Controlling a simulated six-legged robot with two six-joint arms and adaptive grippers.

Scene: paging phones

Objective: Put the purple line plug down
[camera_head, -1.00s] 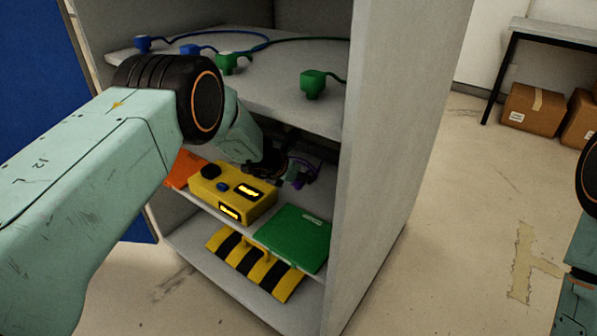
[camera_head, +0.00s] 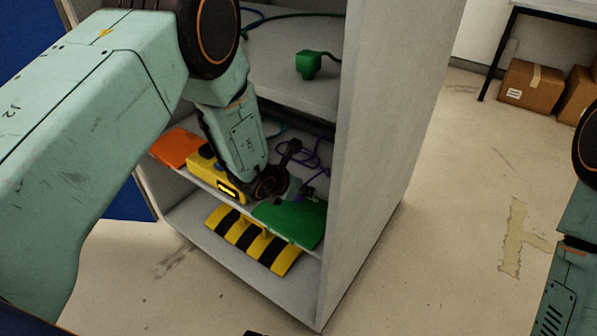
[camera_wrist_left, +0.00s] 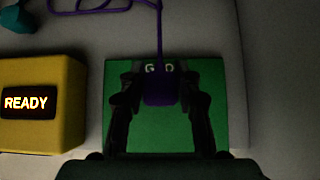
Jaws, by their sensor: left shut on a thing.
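The purple line plug (camera_wrist_left: 160,88) is between the fingers of my left gripper (camera_wrist_left: 158,100) in the left wrist view, its purple cord running up and away. My left gripper is shut on it, above the green panel (camera_wrist_left: 215,75) on the middle shelf. Whether the plug touches the panel, I cannot tell. In the head view my left gripper (camera_head: 296,190) reaches into the cabinet over the far part of the green panel (camera_head: 290,222). The plug is mostly hidden there, with purple cord (camera_head: 318,155) behind.
A yellow box (camera_wrist_left: 40,105) with a lit READY display stands left of the green panel. An orange item (camera_head: 176,147) lies further left. A green plug (camera_head: 310,65) sits on the upper shelf. The cabinet's right wall (camera_head: 385,130) is close by. A striped block (camera_head: 250,240) lies below.

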